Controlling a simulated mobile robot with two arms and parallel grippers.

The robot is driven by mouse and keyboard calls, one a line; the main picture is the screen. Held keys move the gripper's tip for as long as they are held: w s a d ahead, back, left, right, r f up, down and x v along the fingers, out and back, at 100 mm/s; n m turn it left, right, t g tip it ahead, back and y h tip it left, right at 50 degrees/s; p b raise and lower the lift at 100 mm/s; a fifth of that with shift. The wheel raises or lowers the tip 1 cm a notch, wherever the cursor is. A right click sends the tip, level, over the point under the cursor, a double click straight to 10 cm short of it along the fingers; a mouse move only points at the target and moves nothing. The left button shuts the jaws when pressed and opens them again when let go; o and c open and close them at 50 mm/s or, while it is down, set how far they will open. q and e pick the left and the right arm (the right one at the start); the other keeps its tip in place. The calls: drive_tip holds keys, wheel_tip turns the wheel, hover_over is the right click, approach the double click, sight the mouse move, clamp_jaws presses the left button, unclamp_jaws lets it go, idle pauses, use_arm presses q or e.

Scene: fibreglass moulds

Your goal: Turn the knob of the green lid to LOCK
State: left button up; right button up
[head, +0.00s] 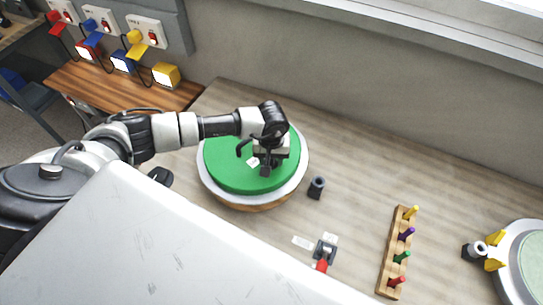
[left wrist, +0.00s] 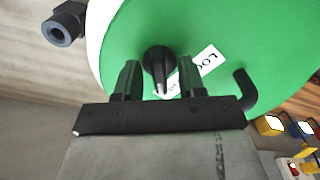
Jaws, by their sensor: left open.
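The green lid (head: 222,172) lies on a round white-rimmed mould (head: 258,203) on the bench. My left gripper (head: 265,168) is over the lid and hides the knob in the head view. In the left wrist view the black knob (left wrist: 158,62) stands between the two fingers of the open left gripper (left wrist: 158,78), with a gap showing on each side. The knob's narrow end points toward the gripper's palm. A white label (left wrist: 205,62) with partly readable "LO…" lettering lies beside it, partly hidden by one finger. My right gripper is not in view.
A black hook-shaped handle (left wrist: 245,90) rises from the lid. A dark cylinder (head: 317,187) stands right of the mould. Bare bench lies between the cylinder and rack.

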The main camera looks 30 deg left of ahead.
use_arm(q)
clamp_jaws()
drive_tip(key=n+b, duration=0.4)
drive_tip(key=shift+w+f, duration=0.1)
drive_tip(key=shift+f, duration=0.1)
drive_tip(key=shift+n+b, duration=0.8)
drive_tip(key=shift+n, duration=0.1)
drive_tip(key=shift+r+n+b, duration=0.2)
drive_tip(key=shift+n+b, duration=0.5)
drive_tip(key=shift+n, duration=0.5)
